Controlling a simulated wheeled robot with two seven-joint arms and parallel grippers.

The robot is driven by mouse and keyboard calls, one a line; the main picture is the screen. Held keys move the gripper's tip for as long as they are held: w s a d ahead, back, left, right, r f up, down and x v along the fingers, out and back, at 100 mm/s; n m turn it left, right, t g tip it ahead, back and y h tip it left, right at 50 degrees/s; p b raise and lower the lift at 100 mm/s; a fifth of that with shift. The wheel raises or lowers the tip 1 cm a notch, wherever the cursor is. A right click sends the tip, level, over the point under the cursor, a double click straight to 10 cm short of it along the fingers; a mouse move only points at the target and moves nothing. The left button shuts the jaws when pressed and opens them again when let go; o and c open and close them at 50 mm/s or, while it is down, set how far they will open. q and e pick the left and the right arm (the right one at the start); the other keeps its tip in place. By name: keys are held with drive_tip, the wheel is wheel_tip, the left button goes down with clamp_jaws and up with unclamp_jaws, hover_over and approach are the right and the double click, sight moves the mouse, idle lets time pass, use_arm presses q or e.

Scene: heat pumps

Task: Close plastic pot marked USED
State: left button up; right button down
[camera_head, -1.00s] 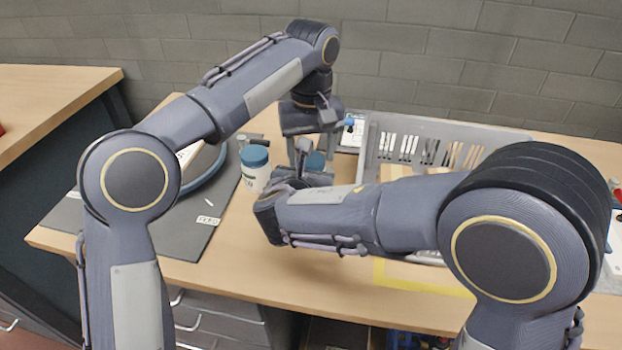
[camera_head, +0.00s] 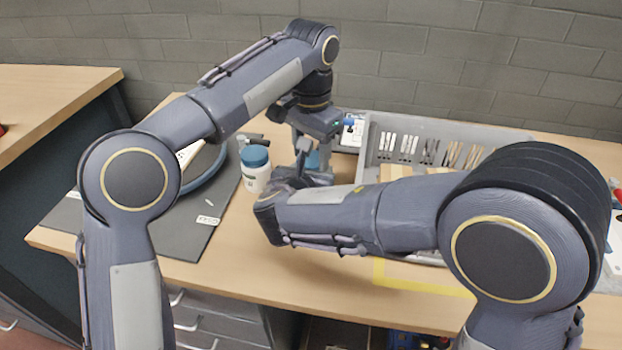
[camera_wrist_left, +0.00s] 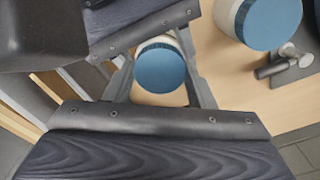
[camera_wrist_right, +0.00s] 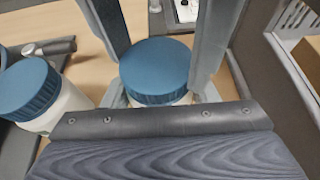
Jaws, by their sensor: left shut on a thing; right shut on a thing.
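A white plastic pot with a blue lid stands between my two grippers; its lid shows in the head view (camera_head: 313,160), the left wrist view (camera_wrist_left: 160,66) and the right wrist view (camera_wrist_right: 155,68). The lid sits on the pot. My left gripper (camera_head: 311,152) comes down from above and is shut on the lid, its fingers on either side. My right gripper (camera_head: 306,178) comes in level from the front and is shut on the pot's body, mostly hidden. A second blue-lidded white pot (camera_head: 255,170) stands to the left. I cannot read either pot's marking.
A dark mat (camera_head: 195,235) with a blue ring (camera_head: 205,170) lies at the left. A grey slotted crate (camera_head: 440,130) stands at the right, close behind my right arm. Yellow tape (camera_head: 420,288) marks the table front. Bare wood is free at front left.

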use_arm(q)
drive_tip(key=shift+m, duration=0.4)
drive_tip(key=o, duration=1)
drive_tip(key=shift+o, duration=0.7)
drive_tip(key=shift+s, duration=0.1)
drive_tip(key=shift+d, duration=0.1)
drive_tip(key=shift+a+r, duration=0.2)
drive_tip(key=shift+r, duration=3.6)
use_arm(e)
drive_tip(key=shift+c, duration=2.3)
unclamp_jaws()
